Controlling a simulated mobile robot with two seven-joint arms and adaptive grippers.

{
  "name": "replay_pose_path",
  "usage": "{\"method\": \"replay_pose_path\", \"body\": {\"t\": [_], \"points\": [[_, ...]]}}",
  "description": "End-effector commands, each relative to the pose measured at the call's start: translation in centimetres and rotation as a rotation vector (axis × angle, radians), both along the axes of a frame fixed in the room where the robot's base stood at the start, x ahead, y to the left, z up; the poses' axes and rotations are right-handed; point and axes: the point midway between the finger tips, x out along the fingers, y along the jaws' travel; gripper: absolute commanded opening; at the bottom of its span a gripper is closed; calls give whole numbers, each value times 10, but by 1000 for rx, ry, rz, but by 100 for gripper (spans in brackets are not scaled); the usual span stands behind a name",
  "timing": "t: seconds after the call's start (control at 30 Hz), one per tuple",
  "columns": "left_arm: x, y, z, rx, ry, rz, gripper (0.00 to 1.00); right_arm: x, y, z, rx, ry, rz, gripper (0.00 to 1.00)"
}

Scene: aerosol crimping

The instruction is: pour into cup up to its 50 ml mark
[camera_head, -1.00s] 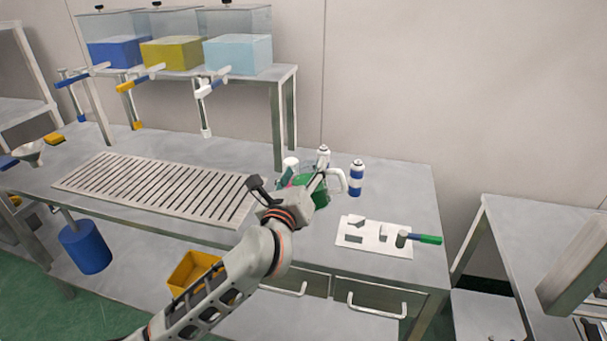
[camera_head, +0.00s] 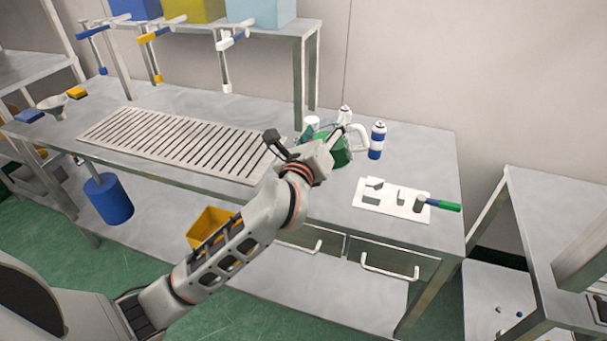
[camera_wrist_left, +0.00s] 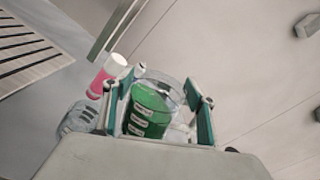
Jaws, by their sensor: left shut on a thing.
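My left gripper (camera_head: 336,146) is shut on a clear jug (camera_head: 338,155) with green liquid in it and a white handle. In the left wrist view the jug (camera_wrist_left: 148,112) sits between the two teal fingers, with several white labels on its side. It appears tilted there, but the camera itself is rolled. A clear, empty-looking cup (camera_wrist_left: 78,119) stands beside the left finger in the left wrist view. Its marks are too small to read, and my gripper hides it in the head view. My right gripper is out of view.
A pink bottle with a white cap (camera_wrist_left: 105,75) stands near the cup.

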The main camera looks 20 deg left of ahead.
Motion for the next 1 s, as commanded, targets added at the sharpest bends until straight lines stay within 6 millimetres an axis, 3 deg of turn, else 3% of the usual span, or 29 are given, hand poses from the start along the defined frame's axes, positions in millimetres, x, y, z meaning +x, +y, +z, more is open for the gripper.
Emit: {"method": "replay_pose_path", "body": {"t": [0.5,1.0], "points": [[0,2,-10,-89,4,0,8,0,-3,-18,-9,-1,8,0],[0,2,-10,-102,5,0,8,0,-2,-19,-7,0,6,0]]}}
